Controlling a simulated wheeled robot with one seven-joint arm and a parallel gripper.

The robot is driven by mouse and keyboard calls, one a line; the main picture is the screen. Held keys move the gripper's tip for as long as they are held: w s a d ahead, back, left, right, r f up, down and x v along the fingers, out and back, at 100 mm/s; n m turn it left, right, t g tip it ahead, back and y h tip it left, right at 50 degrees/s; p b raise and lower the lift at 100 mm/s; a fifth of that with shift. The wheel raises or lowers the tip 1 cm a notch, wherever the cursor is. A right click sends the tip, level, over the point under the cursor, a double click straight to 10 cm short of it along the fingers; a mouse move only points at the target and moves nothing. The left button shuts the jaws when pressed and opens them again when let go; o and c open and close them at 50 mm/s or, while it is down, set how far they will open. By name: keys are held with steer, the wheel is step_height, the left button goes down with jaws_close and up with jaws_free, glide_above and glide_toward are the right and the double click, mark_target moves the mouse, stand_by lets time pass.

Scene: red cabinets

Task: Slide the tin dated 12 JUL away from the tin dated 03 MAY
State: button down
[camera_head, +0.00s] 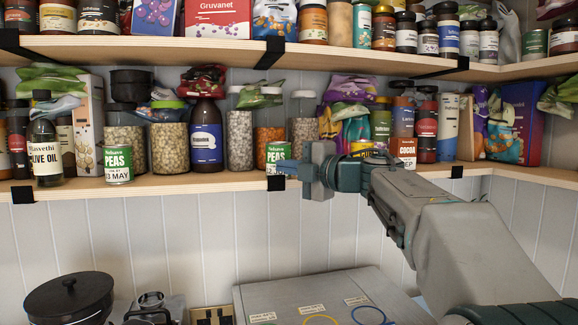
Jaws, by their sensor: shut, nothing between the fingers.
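A green and white PEAS tin (118,165) stands at the left near the shelf's front edge, and its date label reads MAY, with the day only partly legible. A second green and white PEAS tin (277,153) stands further right on the same shelf. Its lower front and date label are mostly hidden behind my fingertips, so I cannot read the date. My gripper (284,168) is shut and empty, its blue fingers pointing left across this second tin's lower front. I cannot tell whether they touch it. My arm comes in from the lower right.
An olive oil bottle (45,140) stands left of the MAY tin. Jars and a dark bottle with a blue label (206,142) line the shelf behind and between the tins. A COCOA tin (407,150) is right of my gripper. The front shelf strip (200,181) between the PEAS tins looks clear.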

steer(key=shift+w+p, duration=0.65)
steer(key=shift+w, duration=0.25)
steer(key=shift+s, duration=0.1)
